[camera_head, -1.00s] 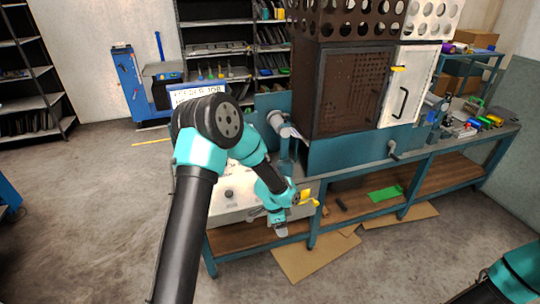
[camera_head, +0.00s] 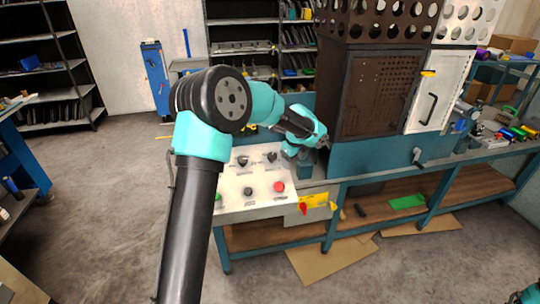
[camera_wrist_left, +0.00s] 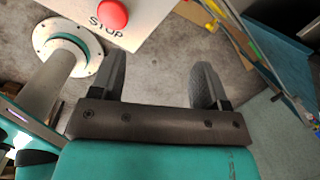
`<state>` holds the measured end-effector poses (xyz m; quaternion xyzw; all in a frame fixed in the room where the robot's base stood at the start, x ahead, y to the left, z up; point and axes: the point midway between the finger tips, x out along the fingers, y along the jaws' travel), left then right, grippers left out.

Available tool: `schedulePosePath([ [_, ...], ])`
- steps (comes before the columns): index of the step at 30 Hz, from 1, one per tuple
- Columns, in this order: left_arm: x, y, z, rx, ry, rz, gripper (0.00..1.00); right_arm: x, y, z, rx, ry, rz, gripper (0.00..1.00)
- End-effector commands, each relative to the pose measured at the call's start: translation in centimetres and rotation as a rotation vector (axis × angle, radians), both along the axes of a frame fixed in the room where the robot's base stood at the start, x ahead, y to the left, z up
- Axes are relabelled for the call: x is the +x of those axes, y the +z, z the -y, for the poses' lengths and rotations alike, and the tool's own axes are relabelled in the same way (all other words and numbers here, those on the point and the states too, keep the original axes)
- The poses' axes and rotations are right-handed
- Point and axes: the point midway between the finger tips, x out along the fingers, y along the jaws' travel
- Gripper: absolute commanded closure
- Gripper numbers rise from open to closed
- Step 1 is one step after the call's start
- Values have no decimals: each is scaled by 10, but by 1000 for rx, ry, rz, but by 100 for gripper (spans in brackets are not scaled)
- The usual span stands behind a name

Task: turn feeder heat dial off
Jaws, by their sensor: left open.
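The white control panel (camera_head: 230,178) stands at the near left end of the teal bench. It carries dark knobs at the back (camera_head: 242,160) and (camera_head: 271,157), another dark knob (camera_head: 248,191) in front, and a red button (camera_head: 279,187). The labels are too small to read, so I cannot tell which knob is the feeder heat dial. My left gripper (camera_head: 304,168) is beside the panel's back right corner, partly hidden by its wrist. In the left wrist view its fingers (camera_wrist_left: 158,78) are apart and empty, with the red STOP button (camera_wrist_left: 112,14) beyond them.
A yellow and red switch handle (camera_head: 314,203) sticks out from the panel's front right. The brown perforated cabinet (camera_head: 372,95) rises to the right of my left wrist. Cardboard (camera_head: 335,258) lies on the floor below the bench.

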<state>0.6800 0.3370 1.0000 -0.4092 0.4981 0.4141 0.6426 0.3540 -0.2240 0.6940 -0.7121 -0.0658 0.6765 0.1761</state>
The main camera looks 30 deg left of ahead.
Motion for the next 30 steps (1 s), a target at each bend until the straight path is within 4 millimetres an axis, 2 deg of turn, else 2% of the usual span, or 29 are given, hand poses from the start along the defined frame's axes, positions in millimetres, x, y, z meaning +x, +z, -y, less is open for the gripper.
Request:
schedulePosePath([
  [1,7,34,-15,64,-63,15,31,0,0,0,0,0,0,57],
  [3,10,69,-31,146,-141,12,31,0,0,0,0,0,0,57],
  [6,11,100,-46,221,-207,3,31,0,0,0,0,0,0,57],
  [8,11,109,-50,243,-226,-2,31,0,0,0,0,0,0,57],
  [20,11,110,-52,250,-233,-6,31,0,0,0,0,0,0,57],
  [26,14,95,-57,251,-232,-7,31,0,0,0,0,0,0,57],
  [30,19,76,-63,250,-232,-7,31,0,0,0,0,0,0,57],
])
